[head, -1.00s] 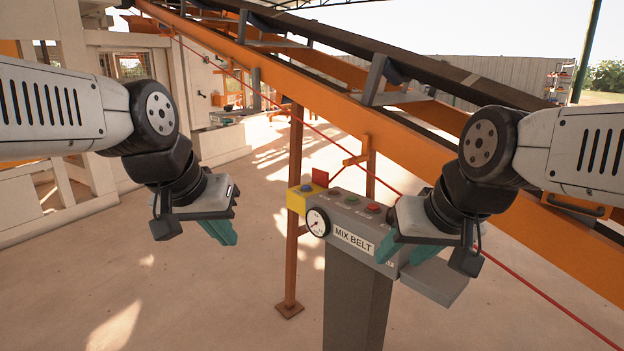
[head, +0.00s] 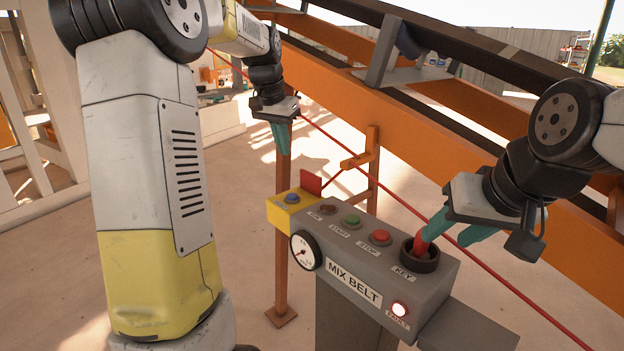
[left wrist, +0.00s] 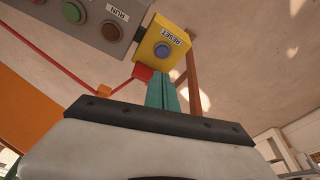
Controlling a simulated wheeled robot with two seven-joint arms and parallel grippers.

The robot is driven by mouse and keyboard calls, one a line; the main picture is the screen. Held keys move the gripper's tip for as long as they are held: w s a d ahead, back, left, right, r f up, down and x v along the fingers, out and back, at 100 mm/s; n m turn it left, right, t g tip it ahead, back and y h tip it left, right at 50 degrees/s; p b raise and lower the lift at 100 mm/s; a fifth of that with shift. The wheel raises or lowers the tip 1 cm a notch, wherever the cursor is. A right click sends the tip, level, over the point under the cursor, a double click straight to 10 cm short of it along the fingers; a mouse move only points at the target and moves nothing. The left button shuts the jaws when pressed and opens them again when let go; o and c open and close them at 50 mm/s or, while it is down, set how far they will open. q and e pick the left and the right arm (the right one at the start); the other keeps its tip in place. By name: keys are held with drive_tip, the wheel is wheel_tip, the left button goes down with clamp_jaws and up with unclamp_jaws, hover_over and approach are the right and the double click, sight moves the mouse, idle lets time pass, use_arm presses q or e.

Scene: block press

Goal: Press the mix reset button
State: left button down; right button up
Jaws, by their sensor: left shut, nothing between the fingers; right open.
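The blue reset button (head: 291,198) sits on a yellow box (head: 281,213) at the left end of the grey MIX BELT panel (head: 340,263). In the left wrist view the blue button (left wrist: 162,50) lies beside its RESET label, just beyond my fingertips. My left gripper (head: 281,152) is shut and empty, behind and above the yellow box, pointing down and apart from the button. My right gripper (head: 452,238) is open at the panel's right end. One finger is close to a red key (head: 420,246) in a black ring; I cannot tell whether they touch.
The panel also carries a brown button (head: 328,209), a green button (head: 352,220), a red stop button (head: 381,237), a gauge (head: 305,250) and a glowing lamp (head: 399,310). A red upright plate (head: 311,182) stands behind the yellow box. A red cord and orange conveyor frame run behind.

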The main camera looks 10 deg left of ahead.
use_arm(q)
drive_tip(key=shift+w, duration=0.2)
drive_tip(key=shift+f, duration=0.1)
approach(293, 195)
drive_tip(key=x, duration=0.5)
drive_tip(key=shift+w+f, duration=0.2)
drive_tip(key=shift+f, duration=0.55)
